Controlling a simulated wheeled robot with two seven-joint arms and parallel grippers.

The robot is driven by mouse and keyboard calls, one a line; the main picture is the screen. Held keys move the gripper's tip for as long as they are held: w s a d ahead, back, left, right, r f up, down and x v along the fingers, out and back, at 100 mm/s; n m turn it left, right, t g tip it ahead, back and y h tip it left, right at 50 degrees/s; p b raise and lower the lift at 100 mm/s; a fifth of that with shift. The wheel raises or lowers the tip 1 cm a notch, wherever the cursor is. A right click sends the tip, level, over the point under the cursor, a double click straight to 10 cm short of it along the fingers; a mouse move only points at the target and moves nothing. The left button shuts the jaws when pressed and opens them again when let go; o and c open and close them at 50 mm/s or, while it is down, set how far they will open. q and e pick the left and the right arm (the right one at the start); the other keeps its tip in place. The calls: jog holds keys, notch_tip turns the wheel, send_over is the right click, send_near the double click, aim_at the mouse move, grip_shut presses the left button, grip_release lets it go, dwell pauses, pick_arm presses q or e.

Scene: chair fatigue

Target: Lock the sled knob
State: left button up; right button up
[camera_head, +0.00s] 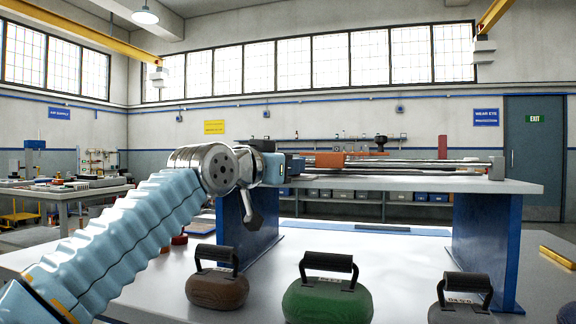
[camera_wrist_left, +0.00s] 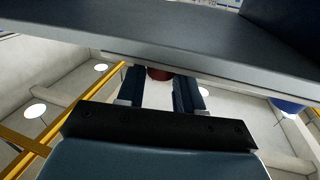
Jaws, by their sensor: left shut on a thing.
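My left gripper (camera_head: 288,166) is at the left end of the rail assembly on the raised bench, below and left of the orange block (camera_head: 330,159). In the left wrist view my two dark blue fingers (camera_wrist_left: 160,92) are shut on a dark red round knob (camera_wrist_left: 158,74), which fills the gap between them. The head view does not show the grip clearly. My right gripper is not in view.
The grey raised bench top (camera_head: 440,183) stands on blue legs (camera_head: 483,240). Brown (camera_head: 217,290), green (camera_head: 328,304) and dark (camera_head: 460,312) handled weights stand in front on the lower table. Small red discs lie behind my left arm.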

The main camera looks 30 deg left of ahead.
pick_arm(q)
jog(key=shift+a+m+h+b, duration=0.25)
jog(key=shift+m+h+b, duration=0.2)
jog(key=shift+m+h, duration=0.85)
jog(key=shift+h, duration=0.5)
jog(key=shift+f, duration=0.1)
jog(key=o, duration=1)
jog(key=shift+o, duration=0.2)
jog(key=b+v, duration=0.1)
jog(key=v, duration=1.3)
jog(key=shift+r+b, duration=0.3)
jog(key=shift+b, duration=0.05)
jog(key=shift+w+a, duration=0.1)
jog(key=shift+a, duration=0.05)
